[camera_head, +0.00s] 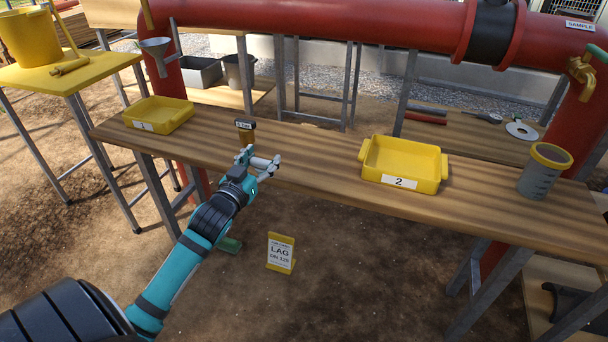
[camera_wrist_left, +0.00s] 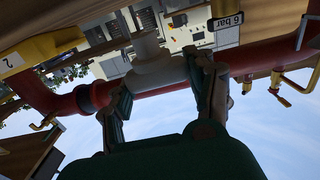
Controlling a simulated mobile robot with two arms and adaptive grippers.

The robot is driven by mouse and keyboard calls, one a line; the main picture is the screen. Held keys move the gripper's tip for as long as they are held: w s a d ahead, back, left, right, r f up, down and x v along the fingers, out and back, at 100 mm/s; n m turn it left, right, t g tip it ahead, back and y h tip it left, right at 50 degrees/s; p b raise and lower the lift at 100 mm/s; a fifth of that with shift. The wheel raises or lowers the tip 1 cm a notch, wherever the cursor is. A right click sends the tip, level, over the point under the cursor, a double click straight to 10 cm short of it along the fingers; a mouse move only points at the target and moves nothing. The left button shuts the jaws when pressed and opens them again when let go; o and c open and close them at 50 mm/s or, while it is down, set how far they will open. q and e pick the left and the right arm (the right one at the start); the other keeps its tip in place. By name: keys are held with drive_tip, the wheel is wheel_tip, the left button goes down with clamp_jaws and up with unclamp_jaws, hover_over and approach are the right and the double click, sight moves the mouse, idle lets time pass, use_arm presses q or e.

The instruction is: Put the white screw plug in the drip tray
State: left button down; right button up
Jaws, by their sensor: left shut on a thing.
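My left gripper (camera_head: 261,160) is over the front edge of the wooden bench, between the two yellow trays. It is shut on the white screw plug (camera_wrist_left: 155,74), which sits between the fingers in the left wrist view. In the head view the plug is small and partly hidden by the fingers. A yellow tray labelled 2 (camera_head: 402,184) stands on the bench to the right of the gripper. Another yellow tray (camera_head: 158,116) stands at the bench's left end. Both look empty; I cannot tell which is the drip tray. My right gripper is not in view.
A brass fitting with a dark "6 bar" tag (camera_head: 245,130) stands just behind the gripper. A grey cup with a yellow rim (camera_head: 544,171) stands at the bench's right. The bench (camera_head: 312,160) is clear between gripper and tray 2. A red pipe (camera_head: 330,18) runs behind.

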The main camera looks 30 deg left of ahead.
use_arm(q)
drive_tip(key=shift+a+f, duration=0.1)
drive_tip(key=shift+a, duration=0.55)
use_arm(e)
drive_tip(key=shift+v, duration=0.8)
use_arm(q)
drive_tip(key=shift+w, duration=0.15)
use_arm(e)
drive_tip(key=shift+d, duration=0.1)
